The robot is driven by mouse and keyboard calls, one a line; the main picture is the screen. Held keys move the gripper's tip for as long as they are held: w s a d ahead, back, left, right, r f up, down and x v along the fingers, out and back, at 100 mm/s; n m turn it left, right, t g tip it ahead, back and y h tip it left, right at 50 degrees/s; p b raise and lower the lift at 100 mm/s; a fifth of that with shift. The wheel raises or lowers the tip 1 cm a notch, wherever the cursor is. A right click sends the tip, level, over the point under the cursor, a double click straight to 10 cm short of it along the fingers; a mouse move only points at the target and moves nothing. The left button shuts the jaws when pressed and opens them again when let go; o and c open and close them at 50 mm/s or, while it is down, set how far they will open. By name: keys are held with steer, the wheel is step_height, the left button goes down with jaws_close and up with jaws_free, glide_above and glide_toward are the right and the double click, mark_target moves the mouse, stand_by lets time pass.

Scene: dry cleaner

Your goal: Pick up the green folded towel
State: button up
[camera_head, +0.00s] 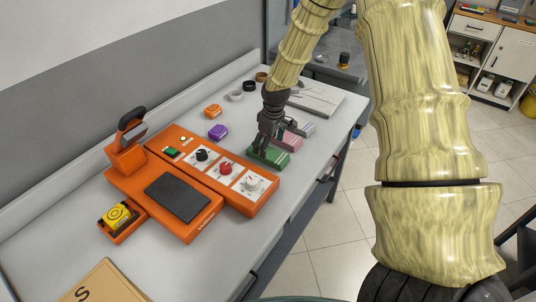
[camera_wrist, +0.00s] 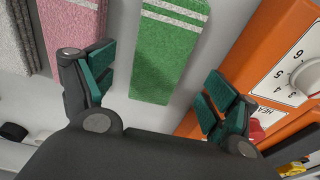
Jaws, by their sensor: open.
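The green folded towel (camera_head: 270,157) lies on the grey worktop, just right of the orange control unit. In the wrist view the green towel (camera_wrist: 166,58) has white stripes near its far end and lies between my two fingers. My gripper (camera_head: 266,148) is directly at the towel in the head view and hides part of it. In the wrist view my gripper (camera_wrist: 155,98) is open, with one finger on each side of the towel and gaps between fingers and cloth. Nothing is held.
A pink towel (camera_head: 288,140) and a grey towel (camera_head: 301,127) lie beside the green one. The orange control unit (camera_head: 238,205) with knobs is close on the other side. A purple item (camera_head: 218,132) and an orange item (camera_head: 212,111) stand behind.

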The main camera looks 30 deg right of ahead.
mark_target(268, 152)
step_height(268, 152, down, 2)
steer(key=shift+d+f+p, duration=0.1)
steer(key=shift+f+p, duration=0.05)
steer(key=shift+p, duration=0.55)
steer(key=shift+w+f+p, duration=0.1)
steer(key=shift+f+p, duration=0.2)
steer(key=shift+f, duration=0.9)
steer(key=c, duration=1.1)
